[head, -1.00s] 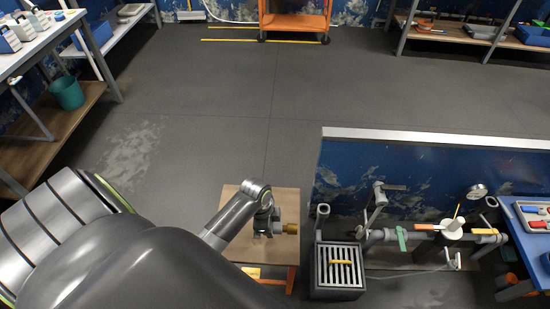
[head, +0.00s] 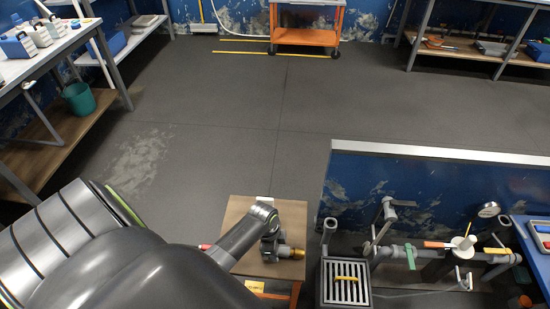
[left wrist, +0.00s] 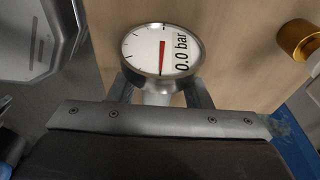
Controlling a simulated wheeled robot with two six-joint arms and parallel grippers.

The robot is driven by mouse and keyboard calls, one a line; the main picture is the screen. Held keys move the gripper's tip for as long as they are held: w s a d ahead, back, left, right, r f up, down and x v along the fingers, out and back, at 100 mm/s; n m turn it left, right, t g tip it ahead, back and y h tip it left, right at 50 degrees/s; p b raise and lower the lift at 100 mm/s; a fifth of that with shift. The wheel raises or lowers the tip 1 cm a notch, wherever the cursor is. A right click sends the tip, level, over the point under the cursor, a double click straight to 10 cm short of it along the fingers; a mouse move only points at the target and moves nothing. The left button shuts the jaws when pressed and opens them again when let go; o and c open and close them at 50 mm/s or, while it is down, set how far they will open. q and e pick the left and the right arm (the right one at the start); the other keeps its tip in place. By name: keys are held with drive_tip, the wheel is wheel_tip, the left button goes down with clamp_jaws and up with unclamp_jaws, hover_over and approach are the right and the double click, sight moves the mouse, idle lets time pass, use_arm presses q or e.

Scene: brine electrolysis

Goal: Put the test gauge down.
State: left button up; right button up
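The test gauge (left wrist: 161,50) has a round white dial with a red needle and reads 0.0 bar. In the left wrist view it sits between the two fingers of my left gripper (left wrist: 160,90), which appear shut on its body. The wooden top of a small stand (left wrist: 240,60) lies behind it. In the head view my left gripper (head: 270,246) is low over the stand (head: 240,209); the gauge cannot be made out there. Whether the gauge touches the wood is unclear. My right gripper is not in view.
A brass-ended fitting (head: 289,251) is on the stand's right side; its brass end shows in the left wrist view (left wrist: 299,40). A slatted drain box (head: 345,284) and pipework with a dial gauge (head: 488,209) stand to the right. Floor beyond the stand is clear.

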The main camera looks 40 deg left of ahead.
use_arm(q)
drive_tip(key=shift+o, duration=0.4)
drive_tip(key=shift+r, duration=0.1)
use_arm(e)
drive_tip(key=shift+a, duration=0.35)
use_arm(q)
drive_tip(key=shift+r, duration=0.25)
drive_tip(key=r+p, duration=0.1)
drive_tip(key=r, duration=0.2)
drive_tip(key=a+r+p, duration=0.1)
drive_tip(key=r, duration=0.3)
drive_tip(key=r+p, duration=0.1)
drive_tip(key=r, duration=0.2)
drive_tip(key=shift+s+a+r, duration=0.15)
drive_tip(key=shift+s+a, duration=0.15)
drive_tip(key=shift+s, duration=0.1)
drive_tip(key=shift+s+r, duration=0.1)
drive_tip(key=shift+r, duration=0.5)
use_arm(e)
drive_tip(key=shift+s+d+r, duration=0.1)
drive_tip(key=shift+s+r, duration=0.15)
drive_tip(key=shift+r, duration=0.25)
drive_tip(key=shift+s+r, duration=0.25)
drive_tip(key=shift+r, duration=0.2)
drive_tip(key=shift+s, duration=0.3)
